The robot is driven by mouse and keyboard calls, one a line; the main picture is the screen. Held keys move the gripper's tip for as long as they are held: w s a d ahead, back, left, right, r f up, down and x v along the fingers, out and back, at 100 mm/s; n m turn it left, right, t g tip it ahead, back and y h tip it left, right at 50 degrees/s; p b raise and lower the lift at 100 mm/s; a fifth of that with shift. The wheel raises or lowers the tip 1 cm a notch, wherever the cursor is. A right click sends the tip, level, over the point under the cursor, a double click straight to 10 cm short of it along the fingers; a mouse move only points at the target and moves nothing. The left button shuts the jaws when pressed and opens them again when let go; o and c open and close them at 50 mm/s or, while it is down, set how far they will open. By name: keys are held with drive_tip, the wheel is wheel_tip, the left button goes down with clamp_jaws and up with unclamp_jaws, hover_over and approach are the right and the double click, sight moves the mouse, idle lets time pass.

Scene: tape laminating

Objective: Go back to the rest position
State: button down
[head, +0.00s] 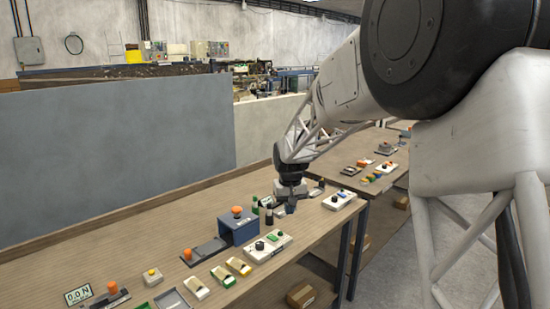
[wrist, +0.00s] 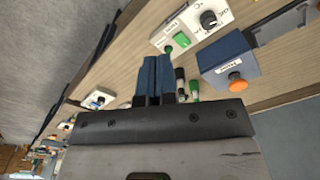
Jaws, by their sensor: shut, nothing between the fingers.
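My gripper (head: 291,208) is at the far part of the wooden bench in the head view, low over the bench top beside some small dark bottles. In the wrist view my gripper (wrist: 154,75) shows two blue fingers pressed together with nothing between them. Its exact height above the bench is hard to tell. The blue box with an orange button (wrist: 228,63) stands to the right of the fingers in the wrist view; the blue box also shows in the head view (head: 239,228), nearer the camera than my gripper.
A white control box (head: 266,246) with a green button and dark knob sits near the front edge. Another white box (head: 339,200) lies right of my gripper. Small bottles (head: 254,206) stand close by. A grey panel (head: 120,160) rises behind the bench (head: 150,240).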

drive_tip(key=s+d+r, duration=0.3)
drive_tip(key=s, duration=0.4)
drive_tip(key=s+d+r+m+t, duration=0.1)
drive_tip(key=s+d+r, duration=0.2)
drive_tip(key=s, duration=0.5)
drive_tip(key=s+d+r, duration=0.3)
drive_tip(key=s, duration=0.4)
drive_tip(key=s+d+f, duration=0.1)
drive_tip(key=s+d, duration=0.1)
drive_tip(key=s, duration=1)
drive_tip(key=s+d+f+m+t, duration=0.1)
drive_tip(key=s+d, duration=0.2)
drive_tip(key=s, duration=1)
drive_tip(key=shift+f+m, duration=0.25)
drive_tip(key=shift+m, duration=0.05)
drive_tip(key=shift+w, duration=0.15)
